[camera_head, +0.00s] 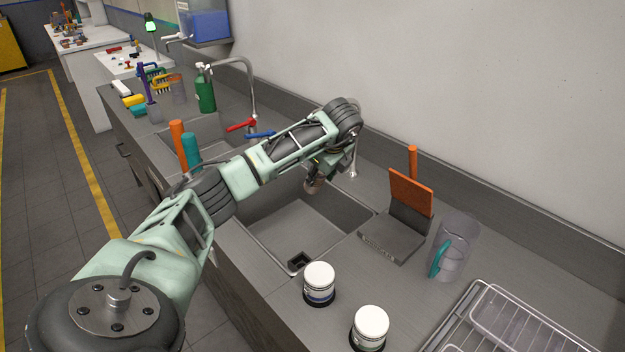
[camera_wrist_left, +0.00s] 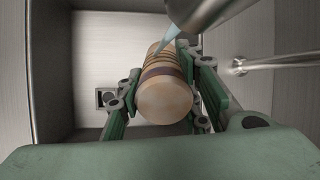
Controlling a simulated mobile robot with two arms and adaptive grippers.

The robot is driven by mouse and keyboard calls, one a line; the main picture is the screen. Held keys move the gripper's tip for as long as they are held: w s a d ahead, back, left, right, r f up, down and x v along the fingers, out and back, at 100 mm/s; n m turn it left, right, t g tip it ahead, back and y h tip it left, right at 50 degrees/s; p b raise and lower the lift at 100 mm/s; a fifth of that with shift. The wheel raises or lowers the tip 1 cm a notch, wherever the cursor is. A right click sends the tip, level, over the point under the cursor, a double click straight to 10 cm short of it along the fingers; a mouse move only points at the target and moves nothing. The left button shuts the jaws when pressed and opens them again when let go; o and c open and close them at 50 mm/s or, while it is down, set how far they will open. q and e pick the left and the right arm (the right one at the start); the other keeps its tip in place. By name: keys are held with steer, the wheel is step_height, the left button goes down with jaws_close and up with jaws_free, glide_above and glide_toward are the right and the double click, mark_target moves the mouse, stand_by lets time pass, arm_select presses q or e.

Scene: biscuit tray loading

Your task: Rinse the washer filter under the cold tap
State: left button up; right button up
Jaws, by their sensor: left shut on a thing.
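My left gripper (camera_head: 318,176) is low over the near sink basin (camera_head: 297,228), its arm reaching across from the left. It is shut on the washer filter (camera_wrist_left: 165,88), a beige cylinder with dark bands, which also shows as a small brownish end in the head view (camera_head: 312,187). In the left wrist view the fingers (camera_wrist_left: 160,105) clasp it from both sides. A grey tap spout (camera_wrist_left: 200,8) is just above the filter, and a thin pale blue stream (camera_wrist_left: 167,38) runs from it onto the filter's upper side. My right gripper is not in view.
Red (camera_head: 241,125) and blue (camera_head: 260,135) tap handles are behind my arm. Two white-lidded jars (camera_head: 319,282) (camera_head: 369,326), a grey stand with an orange board (camera_head: 411,192), a clear jug (camera_head: 456,250) and a wire rack (camera_head: 480,318) occupy the counter to the right.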

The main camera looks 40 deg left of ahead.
arm_select(q)
steer(key=shift+s+a, duration=0.1)
steer(key=shift+s, duration=0.1)
steer(key=shift+s+a, duration=0.15)
steer(key=shift+s, duration=0.2)
steer(key=s+d, duration=0.3)
steer(key=d, duration=0.4)
steer(key=shift+d, duration=0.2)
stand_by(0.6)
steer(key=shift+s+r, duration=0.1)
stand_by(1.1)
steer(key=s+d+r+p, duration=0.2)
steer(key=d+r, duration=0.2)
steer(key=shift+d, duration=0.35)
steer(key=shift+f, duration=0.1)
stand_by(0.3)
